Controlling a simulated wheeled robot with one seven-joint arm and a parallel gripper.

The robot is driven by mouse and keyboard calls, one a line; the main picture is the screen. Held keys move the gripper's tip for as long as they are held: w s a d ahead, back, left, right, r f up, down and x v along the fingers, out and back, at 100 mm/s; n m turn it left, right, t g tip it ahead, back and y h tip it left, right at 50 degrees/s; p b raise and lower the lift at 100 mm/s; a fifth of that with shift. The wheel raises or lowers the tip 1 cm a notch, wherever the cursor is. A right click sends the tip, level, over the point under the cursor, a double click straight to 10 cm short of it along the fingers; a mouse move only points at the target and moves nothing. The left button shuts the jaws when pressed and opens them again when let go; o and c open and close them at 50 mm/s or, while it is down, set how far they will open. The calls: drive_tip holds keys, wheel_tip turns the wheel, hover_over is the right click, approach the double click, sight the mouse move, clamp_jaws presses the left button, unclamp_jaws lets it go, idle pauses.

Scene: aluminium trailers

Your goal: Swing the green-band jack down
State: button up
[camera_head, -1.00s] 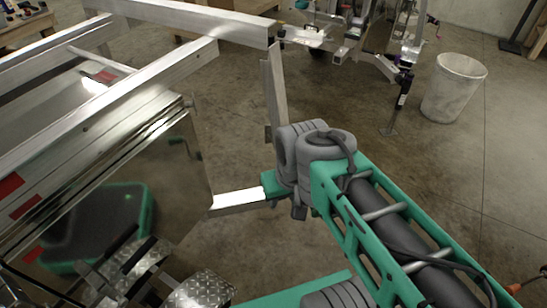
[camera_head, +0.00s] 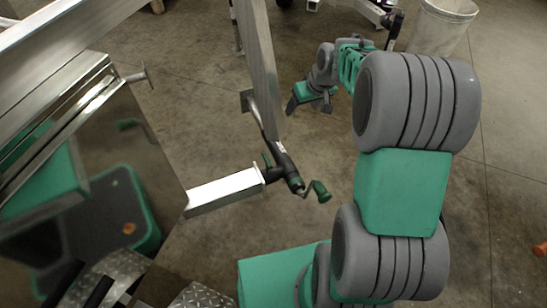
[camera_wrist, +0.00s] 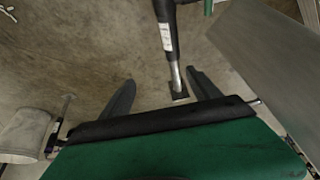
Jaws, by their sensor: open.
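The green-band jack (camera_head: 282,160) is a dark tube with a green band near its crank, mounted at the end of a short aluminium arm (camera_head: 225,190). It appears to lie swung up, with its foot plate (camera_head: 247,101) at the far end and its green-gripped crank (camera_head: 319,192) at the near end. My gripper (camera_head: 309,106) is open and empty, to the right of the jack's foot end and apart from it. In the wrist view, the jack's tube and silver leg (camera_wrist: 176,78) show ahead, with the foot between the spread fingers (camera_wrist: 160,77) in the picture.
An aluminium beam (camera_head: 258,55) runs close beside the jack. The trailer's polished box (camera_head: 130,170) stands at left. A white bin (camera_head: 440,27) and another trailer's upright jack (camera_head: 394,25) stand at the back. Concrete floor is open around the jack.

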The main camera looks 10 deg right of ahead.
sight(275, 140)
drive_tip(key=shift+y, duration=0.7)
drive_tip(key=b+x, duration=0.1)
drive_tip(key=x, duration=0.8)
drive_tip(key=s+b+x, duration=0.1)
drive_tip(key=b+x, duration=0.1)
drive_tip(key=x, duration=0.7)
drive_tip(key=s+b+x, duration=0.1)
drive_tip(key=x, duration=0.8)
drive_tip(key=shift+w+a+f+b, duration=0.1)
drive_tip(key=shift+a+f+b, duration=0.2)
drive_tip(key=shift+f, duration=0.25)
drive_tip(key=shift+d, duration=0.1)
drive_tip(key=shift+c, duration=0.3)
clamp_jaws()
